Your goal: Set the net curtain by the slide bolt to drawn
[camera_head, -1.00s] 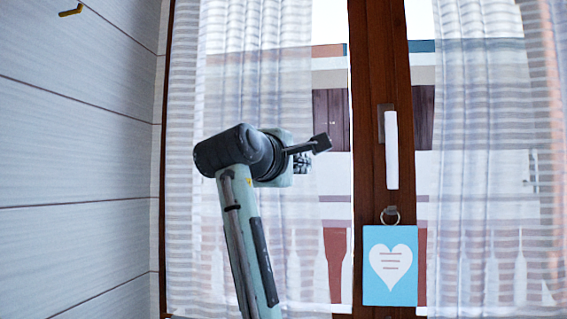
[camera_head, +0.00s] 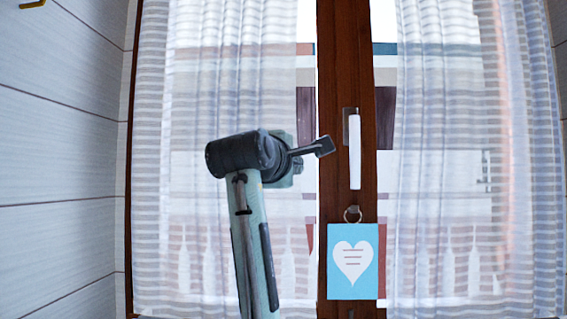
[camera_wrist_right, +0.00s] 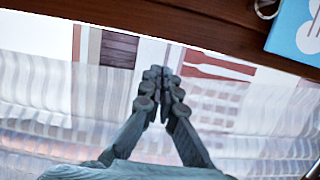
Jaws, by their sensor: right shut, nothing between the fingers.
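Two striped sheer net curtains hang at the window, a left one (camera_head: 190,110) and a right one (camera_head: 450,130). The left one spreads from the left frame almost to the dark wooden middle post, with a narrow bare strip of glass beside the post. I cannot make out a slide bolt. My right gripper (camera_head: 322,147) is in front of the left curtain's right edge, near the post. In the right wrist view the gripper (camera_wrist_right: 158,78) has its fingertips together with nothing seen between them, and sheer cloth shows behind it. My left gripper is not in view.
The wooden post (camera_head: 345,80) carries a white handle (camera_head: 355,150) and a blue heart card (camera_head: 352,262) on a ring, just right of my gripper. A panelled wall (camera_head: 65,150) is at left, with a brass hook (camera_head: 32,4).

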